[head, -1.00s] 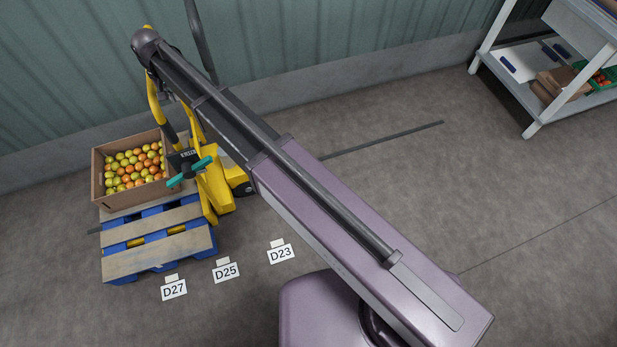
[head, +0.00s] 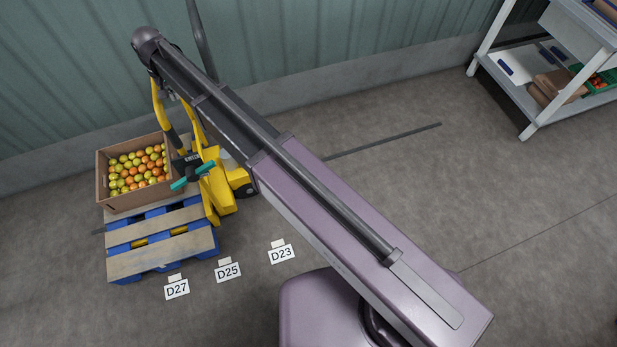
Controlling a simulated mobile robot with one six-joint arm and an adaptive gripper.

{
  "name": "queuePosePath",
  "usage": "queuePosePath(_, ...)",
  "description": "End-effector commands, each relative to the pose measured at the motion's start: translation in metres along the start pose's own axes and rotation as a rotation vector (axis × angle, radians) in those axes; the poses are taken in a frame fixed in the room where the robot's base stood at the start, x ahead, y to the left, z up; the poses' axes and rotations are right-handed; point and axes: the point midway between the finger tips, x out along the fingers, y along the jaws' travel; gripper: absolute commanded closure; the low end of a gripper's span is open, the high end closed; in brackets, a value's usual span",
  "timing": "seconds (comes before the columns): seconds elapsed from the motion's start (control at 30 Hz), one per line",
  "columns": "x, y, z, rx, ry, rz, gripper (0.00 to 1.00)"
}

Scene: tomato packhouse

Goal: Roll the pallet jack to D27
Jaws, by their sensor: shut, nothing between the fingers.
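The yellow pallet jack (head: 219,192) stands left of centre, its upper part partly hidden behind my arm. Its forks run under a blue pallet with wooden boards (head: 150,262). A cardboard box (head: 133,202) of yellow and orange tomatoes sits on the pallet. The floor label D27 (head: 177,289) lies in front of the pallet's right part. The jack's body is nearer to the line of label D25 (head: 228,270). My gripper (head: 193,175), with teal fingers, is shut and empty, in front of the jack's yellow upright; I cannot tell whether it touches it.
Label D23 (head: 282,252) lies farther right. A dark strip (head: 385,141) runs along the floor by the wall. A white shelf rack (head: 532,128) with crates and boxes stands at the upper right. Open floor lies between it and my arm.

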Motion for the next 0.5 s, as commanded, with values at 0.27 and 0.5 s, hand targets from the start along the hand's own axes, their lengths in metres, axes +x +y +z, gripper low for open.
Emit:
queuePosePath(0.27,-0.028,0.0,0.0,0.0,0.0,0.0,1.0)
queuePosePath(0.5,-0.049,0.0,0.0,0.0,0.0,0.0,1.0)
